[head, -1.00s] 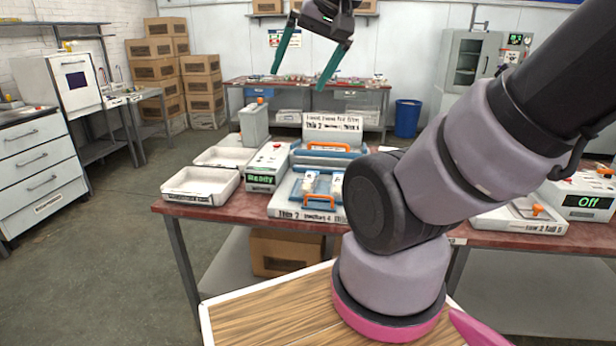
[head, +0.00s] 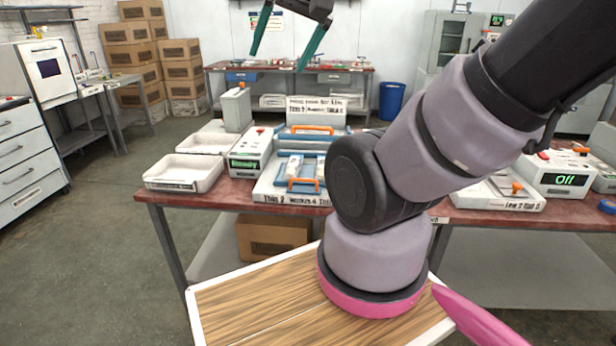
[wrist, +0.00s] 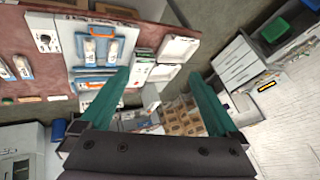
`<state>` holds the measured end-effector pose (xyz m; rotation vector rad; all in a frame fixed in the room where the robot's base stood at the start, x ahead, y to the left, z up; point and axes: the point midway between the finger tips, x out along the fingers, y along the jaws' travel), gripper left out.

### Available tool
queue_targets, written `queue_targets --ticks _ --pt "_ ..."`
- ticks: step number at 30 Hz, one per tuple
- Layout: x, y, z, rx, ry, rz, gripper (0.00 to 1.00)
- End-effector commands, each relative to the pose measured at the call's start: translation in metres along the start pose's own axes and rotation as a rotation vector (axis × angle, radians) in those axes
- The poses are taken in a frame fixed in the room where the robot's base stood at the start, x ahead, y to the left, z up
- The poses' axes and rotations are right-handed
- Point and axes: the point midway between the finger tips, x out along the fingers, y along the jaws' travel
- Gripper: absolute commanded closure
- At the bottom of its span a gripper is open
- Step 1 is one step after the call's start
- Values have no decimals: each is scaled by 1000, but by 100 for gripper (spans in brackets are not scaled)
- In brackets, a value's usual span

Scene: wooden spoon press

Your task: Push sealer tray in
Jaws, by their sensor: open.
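The sealer is a white and blue machine with a pale lettered top block (head: 316,112) and an orange handle on its upper part. Its blue sealer tray (head: 302,186) sticks out at the front, with an orange front handle and white packets on it. The tray and packets also show in the wrist view, where the blue tray (wrist: 82,46) is at upper left. My gripper (head: 277,62) is open and empty, with teal fingers. It is high in the air at the top of the head view, apart from the sealer. The wrist view shows both fingers spread (wrist: 160,78).
A white control box (head: 250,150) with a green display stands left of the sealer, beside white bins (head: 186,172). My arm hides the table's middle. Floor is open at left.

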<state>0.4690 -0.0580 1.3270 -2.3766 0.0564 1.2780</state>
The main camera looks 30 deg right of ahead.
Motion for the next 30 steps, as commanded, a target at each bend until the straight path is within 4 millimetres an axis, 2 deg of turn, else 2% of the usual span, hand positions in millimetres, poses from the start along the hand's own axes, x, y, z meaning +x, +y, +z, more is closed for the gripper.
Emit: queue_targets --ticks 5,7,9,10,14,22,26,30 --pt "0 0 0 0 0 0 4" --pt "0 0 0 -1 0 0 23" --pt "3 1 -3 -13 -4 6 50" --pt "6 2 -5 -23 -7 11 55" --pt "29 10 -24 -123 -37 52 55" --pt "120 52 -77 -502 -167 160 55" --pt "170 80 -93 -696 -247 190 55" --pt "227 115 -99 -907 -347 200 55"
